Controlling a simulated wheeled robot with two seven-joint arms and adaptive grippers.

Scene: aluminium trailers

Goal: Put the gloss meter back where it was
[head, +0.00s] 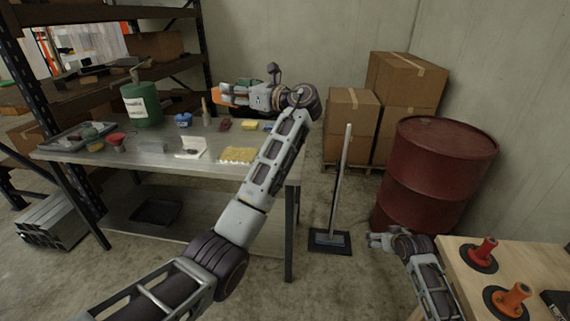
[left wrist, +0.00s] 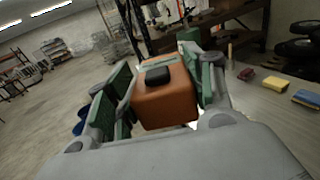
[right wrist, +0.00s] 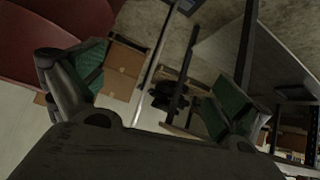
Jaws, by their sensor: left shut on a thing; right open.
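The gloss meter, an orange block (left wrist: 168,104) with a black patch on top, is between the green-padded fingers of my left gripper (left wrist: 152,88) in the left wrist view. In the head view its orange end (head: 215,94) shows at the tip of my left gripper (head: 226,95), above the metal workbench (head: 165,163). The left gripper is shut on it and appears to hold it clear of the bench top. My right gripper (head: 376,240) is open and low near the red drum; in the right wrist view its fingers (right wrist: 145,88) are apart with nothing between them.
The bench carries a green canister (head: 141,103), a blue container (head: 183,120), a yellow cloth (head: 238,155), a white card (head: 191,148) and a grey tray (head: 72,139). A red drum (head: 430,170), cardboard boxes (head: 405,85) and a wooden table (head: 535,262) stand right.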

